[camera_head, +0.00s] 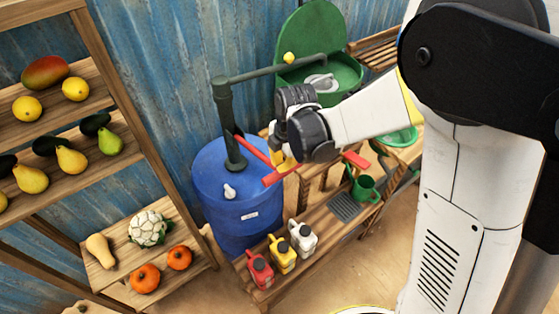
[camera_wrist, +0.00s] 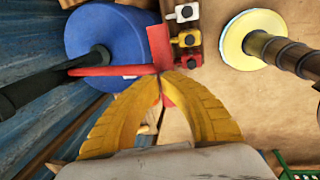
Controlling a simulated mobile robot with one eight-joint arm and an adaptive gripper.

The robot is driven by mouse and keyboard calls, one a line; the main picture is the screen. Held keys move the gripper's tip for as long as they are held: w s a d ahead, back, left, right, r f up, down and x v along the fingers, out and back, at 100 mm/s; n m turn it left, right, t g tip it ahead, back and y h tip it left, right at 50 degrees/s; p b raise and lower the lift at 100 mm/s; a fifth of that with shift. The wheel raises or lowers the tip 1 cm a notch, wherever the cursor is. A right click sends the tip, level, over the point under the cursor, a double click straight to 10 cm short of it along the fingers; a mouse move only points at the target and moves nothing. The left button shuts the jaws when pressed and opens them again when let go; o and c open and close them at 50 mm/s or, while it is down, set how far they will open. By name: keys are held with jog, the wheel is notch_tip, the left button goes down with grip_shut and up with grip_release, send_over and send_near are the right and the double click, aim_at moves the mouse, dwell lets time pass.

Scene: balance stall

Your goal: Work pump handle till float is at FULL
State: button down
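The dark green pump (camera_head: 226,115) stands on a blue barrel (camera_head: 213,185) and has a long spout pipe reaching right. Its red handle (camera_head: 252,147) slopes down to a red cross grip (camera_head: 281,176). In the wrist view the red handle (camera_wrist: 105,71) runs in from the left to the grip (camera_wrist: 158,42). My gripper (camera_wrist: 160,78) has its yellow fingertips closed together on this red grip. It also shows in the head view (camera_head: 279,164). A small yellow ball (camera_head: 289,58) shows at the spout pipe; I cannot tell whether it is the float. No FULL mark is readable.
Red, yellow and white jugs (camera_head: 281,255) stand on the low bench right of the barrel. A green watering can (camera_head: 364,187) is farther right. A wooden produce shelf (camera_head: 112,75) stands left. A green basin (camera_head: 345,75) stands behind the spout.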

jog(key=shift+a+f, duration=0.1)
jog(key=shift+f, duration=0.55)
notch_tip(320, 180, down, 17)
jog(key=s+t+y+b, duration=0.1)
jog(key=t+b, duration=0.1)
jog(key=b, duration=1.6)
jog(key=shift+d+f+y, duration=0.15)
jog(key=shift+d+y, duration=0.15)
jog(key=shift+d, duration=0.1)
jog(key=shift+s, duration=0.1)
